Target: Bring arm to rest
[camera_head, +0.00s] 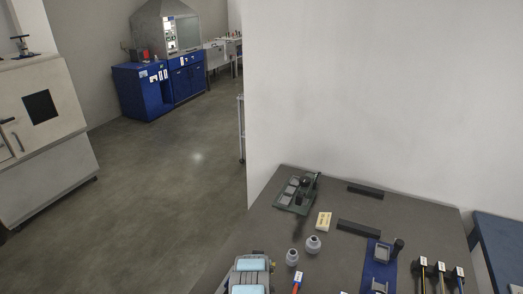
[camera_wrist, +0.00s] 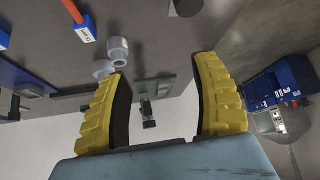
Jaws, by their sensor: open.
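My gripper (camera_wrist: 160,98) shows in the wrist view with two yellow ribbed fingers spread wide apart. It is open and nothing is between the fingers. The wrist view is upside down, with the table in its upper part and the wall below. In the head view, a grey and light-blue part of my arm (camera_head: 250,274) is at the bottom edge, left of the table's objects. The fingers are not visible in the head view.
The dark table (camera_head: 262,228) holds a green fixture (camera_head: 298,193), a cream block (camera_head: 324,222), two grey round pieces (camera_head: 313,244), black bars (camera_head: 358,229), a blue mat (camera_head: 378,262) and several cable samples (camera_head: 440,268). A white wall (camera_head: 380,100) stands behind. Open floor (camera_head: 170,190) lies left.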

